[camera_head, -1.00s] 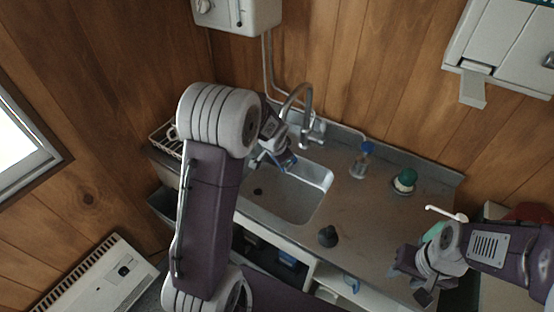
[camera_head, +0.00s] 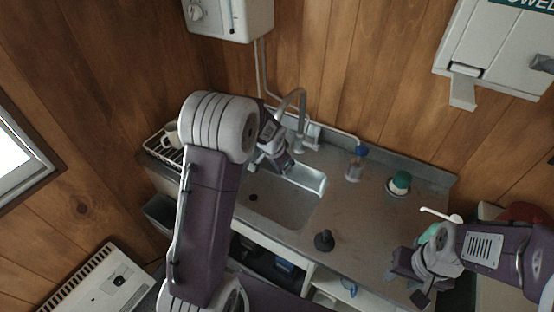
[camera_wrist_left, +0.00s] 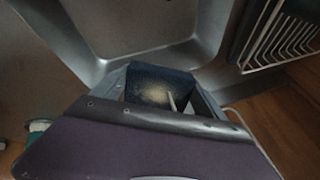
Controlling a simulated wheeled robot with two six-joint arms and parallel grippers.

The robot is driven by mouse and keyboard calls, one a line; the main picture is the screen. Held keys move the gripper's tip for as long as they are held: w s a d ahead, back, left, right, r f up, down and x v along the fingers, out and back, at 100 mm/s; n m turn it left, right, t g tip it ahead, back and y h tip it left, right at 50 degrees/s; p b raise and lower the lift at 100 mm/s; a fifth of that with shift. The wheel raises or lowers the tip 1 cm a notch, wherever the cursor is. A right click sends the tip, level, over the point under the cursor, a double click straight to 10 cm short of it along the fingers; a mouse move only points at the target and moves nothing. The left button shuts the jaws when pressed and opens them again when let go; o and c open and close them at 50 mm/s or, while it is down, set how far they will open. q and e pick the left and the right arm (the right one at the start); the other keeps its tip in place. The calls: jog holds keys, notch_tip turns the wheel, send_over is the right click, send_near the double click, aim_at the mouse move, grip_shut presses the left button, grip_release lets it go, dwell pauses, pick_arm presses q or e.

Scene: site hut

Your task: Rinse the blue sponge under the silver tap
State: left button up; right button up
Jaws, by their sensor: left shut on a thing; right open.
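My left gripper (camera_head: 277,162) is over the sink (camera_head: 275,207), close below the silver tap (camera_head: 293,98). In the left wrist view it is shut on the dark blue sponge (camera_wrist_left: 150,84), which has a pale patch on its face. A thin pale streak meets the sponge there; I cannot tell if it is water. In the head view the sponge is a small blue patch (camera_head: 287,165). The tap's outlet is partly hidden by the gripper. My right gripper (camera_head: 406,281) is open and empty beyond the counter's right front.
A blue-capped bottle (camera_head: 354,167), a green-topped object (camera_head: 399,183) and a dark plunger-like object (camera_head: 324,241) stand on the counter (camera_head: 365,215). A wire rack (camera_head: 160,148) is left of the sink; it also shows in the wrist view (camera_wrist_left: 285,35).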

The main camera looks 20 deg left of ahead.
pick_arm(q)
jog(key=shift+w+d, duration=0.1)
jog(key=shift+d, duration=0.15)
jog(key=shift+a+r+p, duration=0.1)
jog(key=shift+a+p, duration=0.25)
jog(key=shift+a, duration=0.25)
jog(key=shift+d+f+b, duration=0.2)
jog(key=shift+d+b, duration=0.15)
jog(key=shift+d, duration=0.05)
jog(key=shift+d+r, duration=0.1)
jog(key=shift+d, duration=0.1)
